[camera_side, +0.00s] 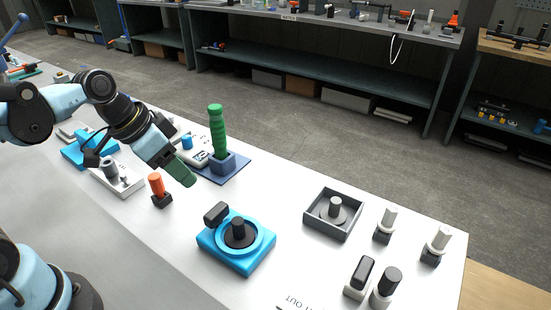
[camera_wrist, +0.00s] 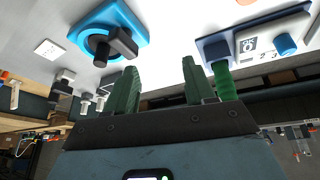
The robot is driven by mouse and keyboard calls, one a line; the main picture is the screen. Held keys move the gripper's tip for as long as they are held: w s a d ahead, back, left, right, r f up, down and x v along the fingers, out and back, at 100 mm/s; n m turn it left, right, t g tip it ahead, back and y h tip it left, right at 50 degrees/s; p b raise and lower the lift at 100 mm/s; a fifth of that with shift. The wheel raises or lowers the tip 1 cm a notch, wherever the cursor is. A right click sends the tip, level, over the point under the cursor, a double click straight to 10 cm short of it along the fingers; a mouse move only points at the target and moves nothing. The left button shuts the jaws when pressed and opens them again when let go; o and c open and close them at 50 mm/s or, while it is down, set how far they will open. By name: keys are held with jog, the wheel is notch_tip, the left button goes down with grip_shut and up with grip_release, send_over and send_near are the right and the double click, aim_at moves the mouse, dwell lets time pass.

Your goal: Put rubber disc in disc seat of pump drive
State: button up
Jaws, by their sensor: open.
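The blue pump drive (camera_side: 216,253) stands on the white bench, with a round recess in its top. A dark disc with a black knob (camera_side: 238,231) sits in that recess, and a black block stands at its rim. A grey disc with a dark upright stub (camera_side: 335,207) lies in a square grey tray (camera_side: 310,223). I cannot tell for certain which disc is the rubber one. My gripper (camera_side: 187,178) is open and empty, up and left of the pump drive. In the wrist view, its green fingers (camera_wrist: 160,82) are spread, with the pump drive (camera_wrist: 135,20) beyond them.
A green handle (camera_side: 217,130) stands upright in a blue base close behind my gripper. An orange-topped peg (camera_side: 156,185) is to its left. Pale posts (camera_side: 387,222) and dark-topped blocks (camera_side: 388,282) stand at right. Bench between pump drive and tray is clear.

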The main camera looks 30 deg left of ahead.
jog(key=shift+s+a+r+n+t+y, duration=0.2)
jog(key=shift+a+r+n+t+y, duration=0.15)
jog(key=shift+a+n+t+y, duration=0.45)
jog(key=shift+s+a+r+n+t+y, duration=0.2)
jog(key=shift+a+r+n+t+y, duration=0.15)
jog(key=shift+n+t, duration=0.45)
jog(key=shift+g, duration=0.3)
jog(key=shift+c, duration=0.3)
